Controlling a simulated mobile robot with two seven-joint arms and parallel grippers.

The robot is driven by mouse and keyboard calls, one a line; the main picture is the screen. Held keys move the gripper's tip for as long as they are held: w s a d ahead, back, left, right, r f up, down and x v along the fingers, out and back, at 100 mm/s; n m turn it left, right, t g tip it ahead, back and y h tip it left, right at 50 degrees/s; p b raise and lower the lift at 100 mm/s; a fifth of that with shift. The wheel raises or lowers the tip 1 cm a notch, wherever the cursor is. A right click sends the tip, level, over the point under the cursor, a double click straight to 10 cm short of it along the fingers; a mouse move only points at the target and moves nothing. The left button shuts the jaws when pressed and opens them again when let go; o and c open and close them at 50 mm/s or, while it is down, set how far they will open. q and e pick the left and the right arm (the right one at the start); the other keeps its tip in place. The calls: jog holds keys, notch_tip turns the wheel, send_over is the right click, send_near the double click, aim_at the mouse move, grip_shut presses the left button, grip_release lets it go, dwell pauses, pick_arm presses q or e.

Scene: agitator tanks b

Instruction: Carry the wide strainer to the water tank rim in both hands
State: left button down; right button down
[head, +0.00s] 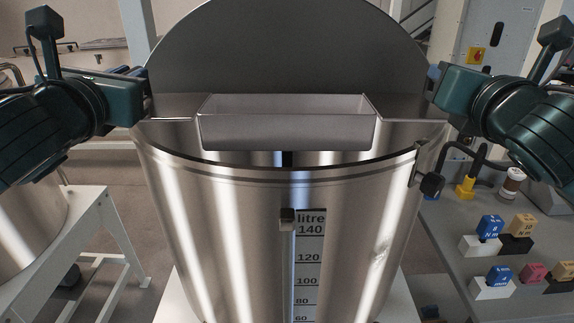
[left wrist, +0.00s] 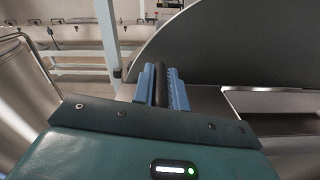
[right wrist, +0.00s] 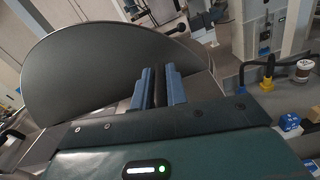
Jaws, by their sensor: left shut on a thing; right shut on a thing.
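The wide strainer (head: 287,132) is a grey metal box with flat wings at both ends. It spans the mouth of the steel water tank (head: 240,230), level in the head view; I cannot tell whether its wings touch the rim or hang just above it. My left gripper (head: 147,92) is shut on its left end, and my right gripper (head: 433,84) on its right end. In the left wrist view the blue fingers (left wrist: 161,88) close around a dark bar handle; the right wrist view shows the same with its fingers (right wrist: 160,88). The strainer's underside is hidden.
A large round grey lid (head: 285,45) stands upright behind the tank opening. A black clamp fitting (head: 430,182) sits at the tank's right rim. A grey bench (head: 455,225) with coloured blocks is on the right, and a white stand (head: 85,215) on the left.

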pick_arm(q)
jog(key=shift+f, duration=0.1)
pick_arm(e)
jog(key=shift+d, duration=0.1)
